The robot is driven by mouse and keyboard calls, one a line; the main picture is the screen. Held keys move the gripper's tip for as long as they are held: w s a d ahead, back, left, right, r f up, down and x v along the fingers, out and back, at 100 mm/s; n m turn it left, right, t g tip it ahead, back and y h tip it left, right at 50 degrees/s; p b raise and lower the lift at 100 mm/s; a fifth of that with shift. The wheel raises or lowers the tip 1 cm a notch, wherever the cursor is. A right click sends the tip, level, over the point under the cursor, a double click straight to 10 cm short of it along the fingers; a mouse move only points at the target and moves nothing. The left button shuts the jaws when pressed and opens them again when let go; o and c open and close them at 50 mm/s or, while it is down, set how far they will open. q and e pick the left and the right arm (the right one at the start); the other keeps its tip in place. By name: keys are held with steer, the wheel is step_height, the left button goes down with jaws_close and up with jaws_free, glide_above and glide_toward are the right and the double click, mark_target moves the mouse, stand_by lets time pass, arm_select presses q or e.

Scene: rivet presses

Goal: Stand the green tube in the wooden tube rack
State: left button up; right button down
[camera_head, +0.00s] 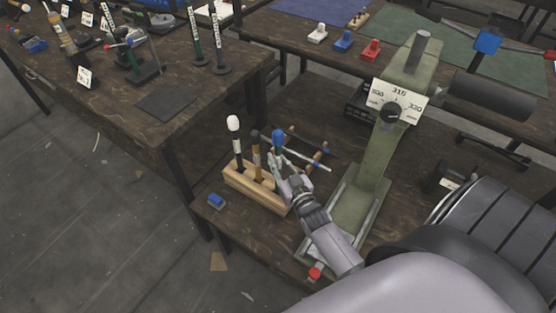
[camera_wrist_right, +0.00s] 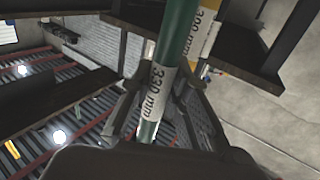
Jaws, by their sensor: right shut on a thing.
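The green tube (camera_wrist_right: 176,38) runs between the fingers of my right gripper (camera_wrist_right: 155,110) in the right wrist view, with a white label reading 330 mm. The wooden tube rack (camera_head: 240,182) stands on the lower bench. The held tube is upright at the rack's right end. The gripper hides its lower part, so I cannot tell whether it is seated. My left gripper is not in view.
A green press (camera_head: 360,185) with a dial stands right. Rods lie behind.

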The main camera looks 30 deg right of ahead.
steer(key=shift+f+b, duration=0.5)
steer(key=shift+f, duration=0.15)
steer(key=c, duration=1.4)
jaws_free()
steer(key=shift+c, duration=0.2)
steer(key=s+a, duration=0.1)
steer(key=s, duration=1.1)
steer(key=shift+a, duration=0.3)
